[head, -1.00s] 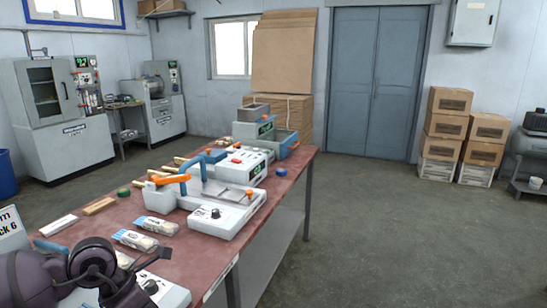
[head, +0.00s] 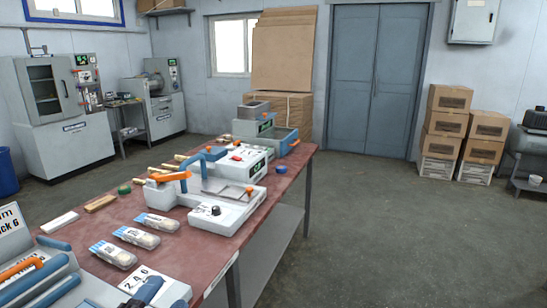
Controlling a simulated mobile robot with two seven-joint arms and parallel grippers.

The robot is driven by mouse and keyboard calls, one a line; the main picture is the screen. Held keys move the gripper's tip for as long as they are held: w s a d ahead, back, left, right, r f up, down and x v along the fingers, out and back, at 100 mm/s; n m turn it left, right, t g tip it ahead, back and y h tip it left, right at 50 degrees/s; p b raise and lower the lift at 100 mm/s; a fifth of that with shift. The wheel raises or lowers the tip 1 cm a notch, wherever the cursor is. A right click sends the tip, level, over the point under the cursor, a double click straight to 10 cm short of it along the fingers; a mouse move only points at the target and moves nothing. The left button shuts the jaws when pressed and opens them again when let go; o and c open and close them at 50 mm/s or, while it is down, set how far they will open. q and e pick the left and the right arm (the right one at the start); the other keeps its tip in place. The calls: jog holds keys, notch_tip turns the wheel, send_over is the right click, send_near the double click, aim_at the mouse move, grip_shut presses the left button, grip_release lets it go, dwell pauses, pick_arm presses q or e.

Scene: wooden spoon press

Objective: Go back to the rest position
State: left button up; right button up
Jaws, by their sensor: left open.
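Only a small dark piece of my left gripper (head: 147,291) shows at the bottom edge of the head view, over the near machine's white front. The jaws are mostly cut off by the frame, and I see nothing held in them. The near press (head: 40,285), with blue bars and an orange handle, stands at the bottom left corner, partly out of frame. My right gripper is not in view.
A reddish table (head: 185,262) runs away from me. It bears another press (head: 222,208), several wrapped packs (head: 136,237) and a wooden block (head: 100,203). Cardboard boxes (head: 447,123) stand at the back right. The floor (head: 390,230) right of the table is clear.

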pick_arm(q)
jog(key=s+a+f+n+g+y, duration=0.65)
jog(key=a+f+n+y, duration=0.3)
jog(key=f+n, duration=0.2)
jog(key=s+f+n+g+h, duration=0.1)
jog(key=s+f+n+g, duration=0.3)
jog(key=s, duration=0.5)
jog(key=s+f+n+g, duration=0.1)
jog(key=s+f+g, duration=0.45)
jog(key=s, duration=0.45)
jog(key=w+f+t, duration=0.7)
jog(key=w+t, duration=0.1)
jog(key=shift+w+d+f+h, duration=0.35)
jog(key=shift+d+f+h, duration=0.05)
jog(key=shift+d+h, duration=0.05)
